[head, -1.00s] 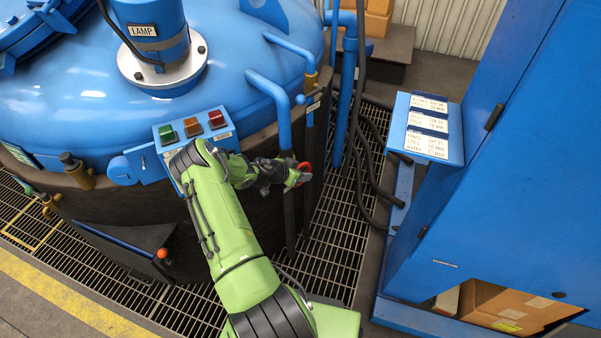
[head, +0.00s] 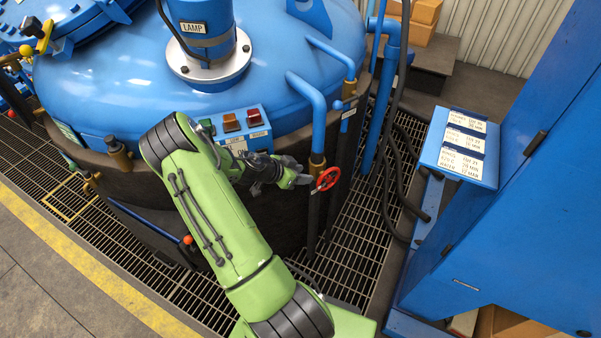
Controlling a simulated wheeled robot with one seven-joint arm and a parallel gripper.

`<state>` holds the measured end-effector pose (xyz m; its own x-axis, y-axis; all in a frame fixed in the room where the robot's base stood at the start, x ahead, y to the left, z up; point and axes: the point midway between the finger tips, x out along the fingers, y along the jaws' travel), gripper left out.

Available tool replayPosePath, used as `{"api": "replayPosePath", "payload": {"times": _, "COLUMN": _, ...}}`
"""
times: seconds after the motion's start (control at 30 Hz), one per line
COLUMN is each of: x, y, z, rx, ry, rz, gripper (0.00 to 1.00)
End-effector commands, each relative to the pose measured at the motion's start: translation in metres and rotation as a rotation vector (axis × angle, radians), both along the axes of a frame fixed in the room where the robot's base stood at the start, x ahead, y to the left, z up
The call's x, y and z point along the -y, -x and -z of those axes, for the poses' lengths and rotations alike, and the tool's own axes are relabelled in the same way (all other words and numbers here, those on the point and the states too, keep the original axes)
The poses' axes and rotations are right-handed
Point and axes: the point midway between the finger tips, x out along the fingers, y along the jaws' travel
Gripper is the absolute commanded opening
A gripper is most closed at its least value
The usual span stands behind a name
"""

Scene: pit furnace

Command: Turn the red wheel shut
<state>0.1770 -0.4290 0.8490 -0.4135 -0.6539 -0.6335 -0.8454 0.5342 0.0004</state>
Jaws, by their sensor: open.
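The red wheel (head: 327,179) is a small spoked handwheel on a brass valve at the lower end of a blue pipe (head: 317,115), on the right side of the blue vessel. My gripper (head: 304,180) is just left of the wheel, its fingers pointing right toward it. The fingers look apart and hold nothing. A small gap seems to lie between the fingertips and the rim, but contact is hard to tell.
The blue vessel (head: 120,75) with a lamp fitting (head: 205,40) fills the upper left. A button box (head: 262,141) sits behind my arm. Black hoses (head: 390,190) and a blue cabinet (head: 500,220) stand further right.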

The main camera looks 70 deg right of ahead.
Motion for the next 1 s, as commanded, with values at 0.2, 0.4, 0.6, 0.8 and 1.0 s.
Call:
{"api": "replayPosePath", "payload": {"times": 0.2, "x": 0.0, "y": 0.0, "z": 0.003, "rx": -0.007, "ry": 0.005, "rz": 0.0, "gripper": 0.43}}
{"api": "replayPosePath", "payload": {"times": 0.4, "x": -0.006, "y": -0.001, "z": 0.065, "rx": -0.18, "ry": 0.182, "rz": 0.016, "gripper": 0.43}}
{"api": "replayPosePath", "payload": {"times": 0.6, "x": -0.026, "y": -0.016, "z": 0.103, "rx": -0.336, "ry": 0.475, "rz": 0.008, "gripper": 0.43}}
{"api": "replayPosePath", "payload": {"times": 0.8, "x": -0.033, "y": -0.021, "z": 0.1, "rx": -0.367, "ry": 0.584, "rz": 0.002, "gripper": 0.43}}
{"api": "replayPosePath", "payload": {"times": 1.0, "x": -0.001, "y": 0.001, "z": 0.098, "rx": -0.367, "ry": 0.583, "rz": 0.007, "gripper": 0.43}}
